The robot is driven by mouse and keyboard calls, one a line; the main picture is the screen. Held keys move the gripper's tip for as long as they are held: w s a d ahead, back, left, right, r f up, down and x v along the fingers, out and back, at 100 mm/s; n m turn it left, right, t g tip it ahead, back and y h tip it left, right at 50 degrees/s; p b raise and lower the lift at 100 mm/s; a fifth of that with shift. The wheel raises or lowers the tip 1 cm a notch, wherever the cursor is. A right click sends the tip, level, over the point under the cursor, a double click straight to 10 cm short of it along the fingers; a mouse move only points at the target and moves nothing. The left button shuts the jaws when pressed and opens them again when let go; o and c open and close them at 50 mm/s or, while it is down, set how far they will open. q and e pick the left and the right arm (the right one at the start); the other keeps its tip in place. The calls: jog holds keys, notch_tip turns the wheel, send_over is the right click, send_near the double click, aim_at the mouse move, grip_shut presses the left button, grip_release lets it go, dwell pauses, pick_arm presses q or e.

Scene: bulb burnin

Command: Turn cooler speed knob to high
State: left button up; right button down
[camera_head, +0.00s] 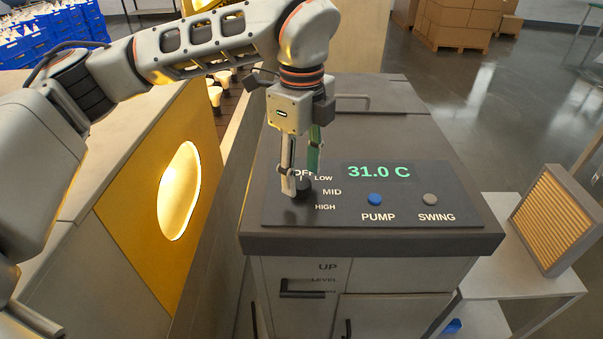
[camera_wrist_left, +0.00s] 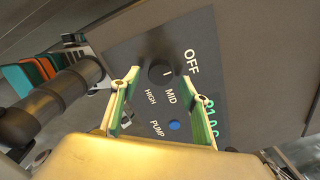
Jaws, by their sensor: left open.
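The black round speed knob (camera_head: 303,190) sits on the cooler's dark control panel (camera_head: 400,195), beside the labels OFF, LOW, MID and HIGH. In the left wrist view the gripper's green-padded fingers (camera_wrist_left: 166,83) appear on either side of the knob; contact cannot be told. The gripper partly covers the knob and OFF label in the head view. My right gripper is out of view.
The display (camera_head: 376,171) reads 31.0 C. A blue PUMP button (camera_head: 375,199) and a grey SWING button (camera_head: 430,199) lie right of the knob. A yellow panel with a glowing oval window (camera_head: 179,191) stands left. A framed filter pad (camera_head: 562,218) stands on a side table.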

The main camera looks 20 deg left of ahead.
pick_arm(q)
jog(key=shift+f, duration=0.95)
jog(key=c, duration=1.1)
